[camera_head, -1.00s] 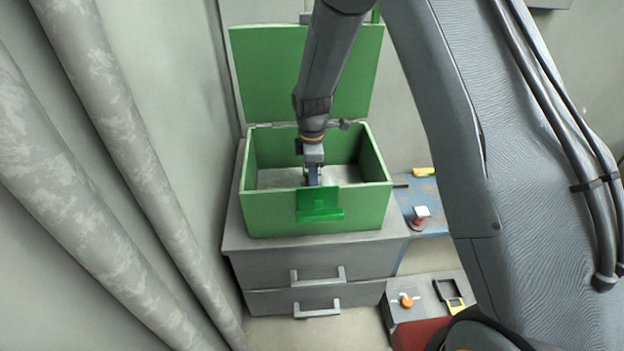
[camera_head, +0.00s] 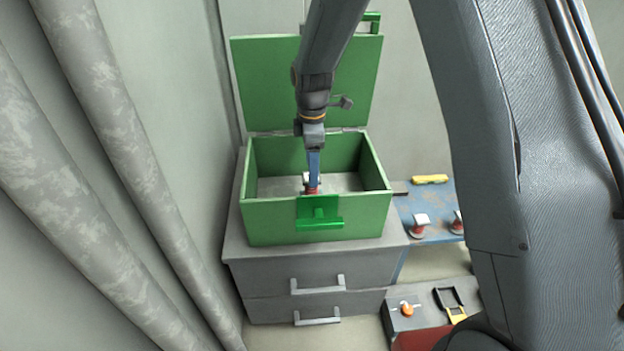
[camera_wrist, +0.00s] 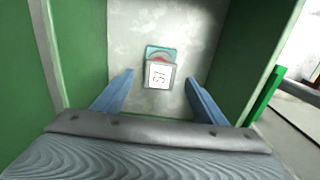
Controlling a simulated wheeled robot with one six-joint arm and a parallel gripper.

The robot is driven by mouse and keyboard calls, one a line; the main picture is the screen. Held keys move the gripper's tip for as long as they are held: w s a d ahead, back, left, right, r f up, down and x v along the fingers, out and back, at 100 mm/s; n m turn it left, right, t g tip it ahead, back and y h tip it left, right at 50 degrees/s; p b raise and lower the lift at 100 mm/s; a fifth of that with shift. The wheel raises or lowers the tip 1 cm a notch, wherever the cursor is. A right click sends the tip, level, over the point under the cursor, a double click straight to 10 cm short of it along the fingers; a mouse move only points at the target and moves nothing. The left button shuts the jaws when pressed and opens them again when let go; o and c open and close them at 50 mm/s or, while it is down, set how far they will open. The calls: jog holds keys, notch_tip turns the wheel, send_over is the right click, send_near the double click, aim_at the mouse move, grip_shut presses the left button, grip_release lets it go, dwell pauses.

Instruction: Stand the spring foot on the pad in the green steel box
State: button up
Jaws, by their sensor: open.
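The green steel box (camera_head: 262,217) stands with its lid (camera_head: 300,80) raised. Inside it, the spring foot (camera_wrist: 159,75), with a white marked top plate and some red below, appears upright on the box floor. It also shows over the front wall in the head view (camera_head: 306,178), partly hidden by a blue finger. A teal patch, seemingly the pad (camera_wrist: 152,49), shows at the foot's far edge; the foot hides the rest. My gripper (camera_wrist: 157,79) is open above the foot, its blue fingers either side and apart from it.
The box sits on a grey drawer cabinet (camera_head: 300,262). To its right, a blue bench (camera_head: 431,202) holds two more white-topped feet (camera_head: 420,222) and a yellow object (camera_head: 430,179). A grey unit with an orange knob (camera_head: 407,309) stands lower right. Large pipes (camera_head: 110,110) run at left.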

notch_tip(320, 180, up, 4)
jog(key=shift+f, duration=0.15)
jog(key=shift+s+d+r, duration=0.2)
jog(key=shift+s+r, duration=0.05)
jog(key=shift+r, duration=0.1)
jog(key=s+d+r+m, duration=0.3)
jog(key=s+m, duration=0.3)
jog(key=s, duration=0.3)
jog(key=s+d+r+m, duration=0.3)
jog(key=s+m, duration=0.3)
jog(key=s, duration=0.3)
jog(key=s+d+r+m, duration=0.3)
jog(key=s+d+m, duration=0.2)
jog(key=s, duration=0.5)
jog(key=shift+d+r+m, duration=0.2)
jog(key=shift+d+m, duration=0.05)
jog(key=shift+m, duration=0.25)
jog(key=shift+s, duration=0.1)
notch_tip(320, 180, up, 6)
jog(key=s+d+p, duration=0.1)
jog(key=p, duration=1)
jog(key=shift+d, duration=0.25)
